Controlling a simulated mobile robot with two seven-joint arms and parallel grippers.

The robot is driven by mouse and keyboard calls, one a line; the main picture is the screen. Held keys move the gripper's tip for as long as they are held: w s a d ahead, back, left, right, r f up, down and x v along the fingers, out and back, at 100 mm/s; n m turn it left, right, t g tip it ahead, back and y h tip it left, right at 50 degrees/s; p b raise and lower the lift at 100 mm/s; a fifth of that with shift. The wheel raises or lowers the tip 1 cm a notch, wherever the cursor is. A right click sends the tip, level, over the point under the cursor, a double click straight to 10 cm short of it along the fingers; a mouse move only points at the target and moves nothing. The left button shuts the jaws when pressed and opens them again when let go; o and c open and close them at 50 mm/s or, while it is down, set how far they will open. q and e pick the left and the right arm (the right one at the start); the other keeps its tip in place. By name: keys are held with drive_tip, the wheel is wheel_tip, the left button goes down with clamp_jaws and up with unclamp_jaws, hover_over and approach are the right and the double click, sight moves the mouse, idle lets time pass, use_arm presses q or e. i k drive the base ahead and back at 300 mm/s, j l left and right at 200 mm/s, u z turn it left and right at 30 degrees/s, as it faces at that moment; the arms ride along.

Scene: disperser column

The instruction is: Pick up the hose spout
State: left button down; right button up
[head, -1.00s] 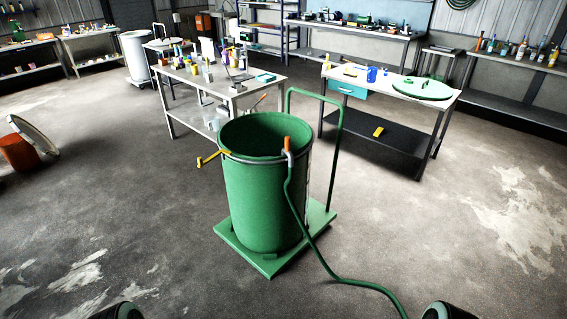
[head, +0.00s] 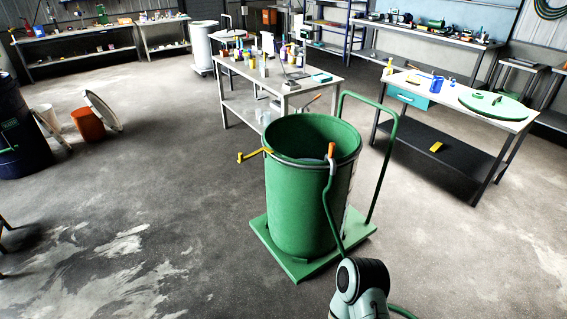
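The hose spout (head: 331,151), with an orange upper part and a grey metal part below, sits upright at the front right rim of a green drum (head: 300,200). A green hose (head: 327,205) hangs from it down the drum's outside. The hose passes behind my arm link and shows again at the bottom edge. That link is grey-green with a dark joint and stands in front of the drum cart's front right side. Neither of my grippers shows in the head view.
The drum stands on a green cart (head: 282,268) with a tall handle (head: 395,135). Workbenches (head: 290,92) (head: 512,122) stand behind it. A yellow tool (head: 252,157) shows left of the drum. A dark barrel (head: 18,140) is far left. The floor between is clear.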

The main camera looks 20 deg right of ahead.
sight(330, 156)
drive_tip(key=i+l+u, duration=0.1)
drive_tip(key=l+u, duration=0.7)
drive_tip(key=l, duration=0.15)
drive_tip(key=l+u, duration=0.25)
drive_tip(key=l, duration=0.25)
drive_tip(key=k+l+u, duration=0.2)
drive_tip(key=l, duration=0.75)
drive_tip(key=k+l+u, duration=0.1)
drive_tip(key=l, duration=0.3)
drive_tip(key=k+l, duration=0.1)
drive_tip(key=l, duration=0.35)
drive_tip(key=k+l, duration=0.1)
drive_tip(key=l, duration=0.3)
drive_tip(key=l+u, duration=0.1)
drive_tip(key=l, duration=0.3)
drive_tip(key=k, duration=0.05)
